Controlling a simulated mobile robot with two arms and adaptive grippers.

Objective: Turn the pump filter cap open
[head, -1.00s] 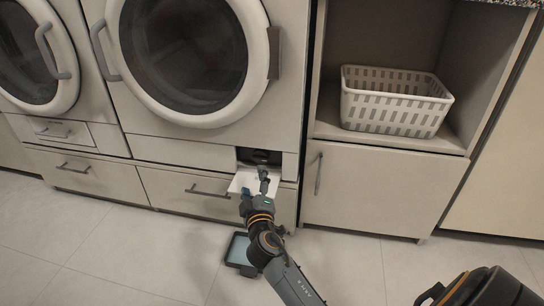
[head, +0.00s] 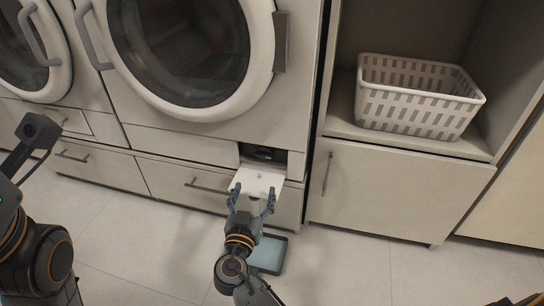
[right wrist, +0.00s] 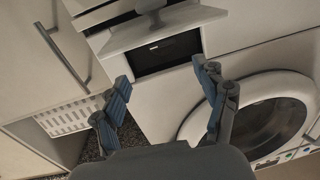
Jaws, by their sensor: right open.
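The pump filter cap (head: 265,153) seems to be the dark round shape inside the small opening at the lower right of the washer; its details are too dark to tell. The white flap (head: 258,178) is folded down in front of this opening. My right gripper (head: 253,194) is open and empty, its fingers spread by the flap's outer part; contact is unclear. In the right wrist view my gripper (right wrist: 161,75) points towards the dark opening (right wrist: 168,52), where I cannot make out the cap. Only part of my left arm shows at the left; its fingers are not visible.
A shallow tray (head: 268,254) lies on the floor below the flap, partly behind my right arm. The washer (head: 180,138) stands behind. A white basket (head: 415,105) sits on the shelf at the right, above a closed cupboard door (head: 395,195). Floor to the right is clear.

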